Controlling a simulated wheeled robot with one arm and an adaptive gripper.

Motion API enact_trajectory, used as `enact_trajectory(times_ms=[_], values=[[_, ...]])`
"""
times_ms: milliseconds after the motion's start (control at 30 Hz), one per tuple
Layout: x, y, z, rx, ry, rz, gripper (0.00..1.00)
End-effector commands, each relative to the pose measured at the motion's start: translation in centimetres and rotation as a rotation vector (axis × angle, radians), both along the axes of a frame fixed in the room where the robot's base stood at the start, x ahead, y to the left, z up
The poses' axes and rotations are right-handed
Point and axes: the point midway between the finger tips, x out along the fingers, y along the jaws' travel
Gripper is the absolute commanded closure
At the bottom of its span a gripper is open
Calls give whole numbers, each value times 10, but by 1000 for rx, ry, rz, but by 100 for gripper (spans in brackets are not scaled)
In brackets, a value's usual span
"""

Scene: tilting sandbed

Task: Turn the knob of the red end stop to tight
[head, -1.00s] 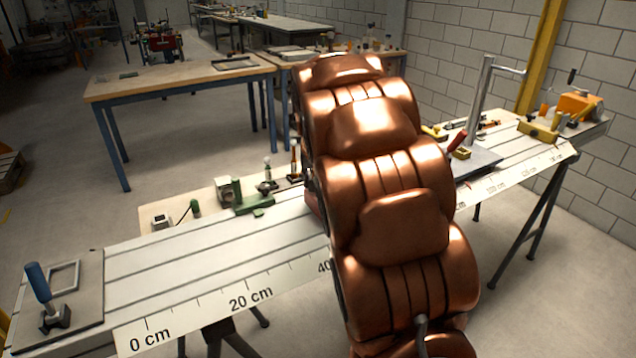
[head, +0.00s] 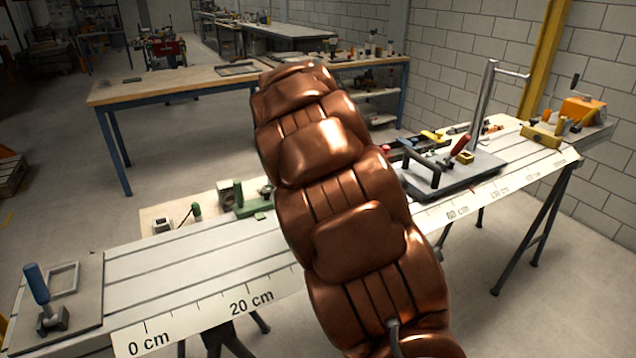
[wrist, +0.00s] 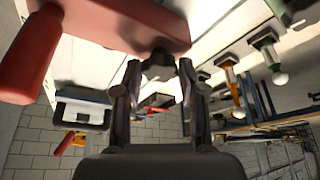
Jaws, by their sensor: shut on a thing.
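The red end stop (wrist: 125,25) fills the top of the wrist view, close to the camera, with a thick red handle (wrist: 30,55) at its left. A dark knob (wrist: 158,63) shows under the block. My gripper (wrist: 158,70) has its two fingers on either side of this knob and is shut on it. The knob's turn position cannot be read. In the head view my own copper arm covers the middle of the bed, and the end stop and gripper are hidden behind it.
The white slotted bed (head: 190,270) carries a centimetre scale along its front. A grey plate (head: 470,178) with a black handle (head: 425,165) and a red-handled clamp (head: 461,147) lies right of my arm. A green fixture (head: 235,198) stands behind the bed. A blue-handled clamp (head: 38,285) is at the left end.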

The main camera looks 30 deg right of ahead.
Motion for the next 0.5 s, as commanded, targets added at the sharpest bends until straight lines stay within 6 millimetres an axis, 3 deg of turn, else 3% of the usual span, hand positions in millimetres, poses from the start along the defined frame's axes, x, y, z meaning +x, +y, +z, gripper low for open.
enact_trajectory(times_ms=[233, 267, 500], values=[[-1, 0, -1, 3, 3, -2, 94], [-1, 0, -1, 3, 3, -2, 59], [0, 0, -1, 1, 2, 0, 34]])
